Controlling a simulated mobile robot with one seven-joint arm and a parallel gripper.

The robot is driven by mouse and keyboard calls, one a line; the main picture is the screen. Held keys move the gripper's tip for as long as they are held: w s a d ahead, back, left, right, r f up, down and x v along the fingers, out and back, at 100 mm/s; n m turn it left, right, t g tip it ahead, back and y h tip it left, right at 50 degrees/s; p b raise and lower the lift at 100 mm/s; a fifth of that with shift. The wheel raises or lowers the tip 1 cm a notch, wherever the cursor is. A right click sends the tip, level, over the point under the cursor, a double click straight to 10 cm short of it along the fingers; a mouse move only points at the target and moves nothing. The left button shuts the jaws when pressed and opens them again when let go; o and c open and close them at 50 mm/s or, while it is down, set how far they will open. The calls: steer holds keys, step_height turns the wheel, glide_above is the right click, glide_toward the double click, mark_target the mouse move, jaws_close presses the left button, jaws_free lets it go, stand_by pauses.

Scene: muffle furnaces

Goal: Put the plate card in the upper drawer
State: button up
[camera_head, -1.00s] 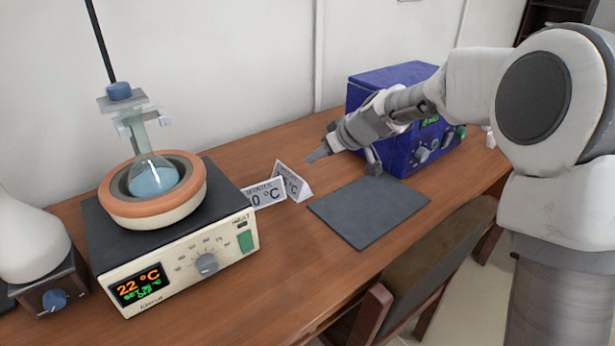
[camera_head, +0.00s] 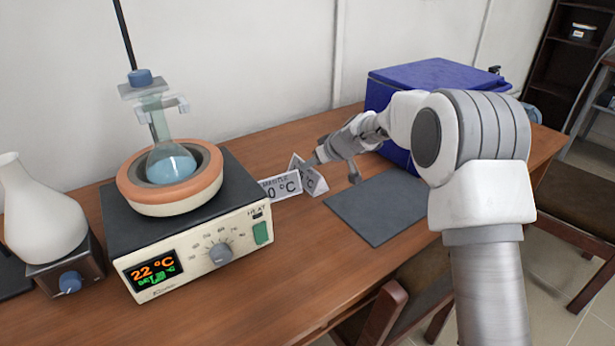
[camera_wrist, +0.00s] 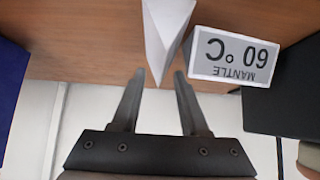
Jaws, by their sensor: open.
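Two white tent cards stand close together on the wooden table. One (camera_head: 281,187) reads "MANTLE 60 °C" in the wrist view (camera_wrist: 235,55). The other card (camera_head: 313,181) shows only "°C" in the head view, so I cannot read its name; in the wrist view it is a white folded shape seen from above (camera_wrist: 163,32). My gripper (camera_head: 332,169) is open at this second card. In the wrist view its fingertips (camera_wrist: 159,75) lie either side of the card's near end, with nothing visibly gripped. The upper drawer is not in view.
A heating unit (camera_head: 215,240) with a flask in an orange-rimmed mantle stands left of the cards. A dark grey mat (camera_head: 375,215) lies to their right, with a blue box (camera_head: 430,75) behind. A white flask (camera_head: 45,220) stands far left. A chair (camera_head: 410,290) is at the front edge.

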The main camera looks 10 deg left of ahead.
mark_target(307, 172)
steer(key=x, duration=0.4)
steer(key=shift+a, duration=0.15)
steer(key=shift+r, duration=0.1)
jaws_close()
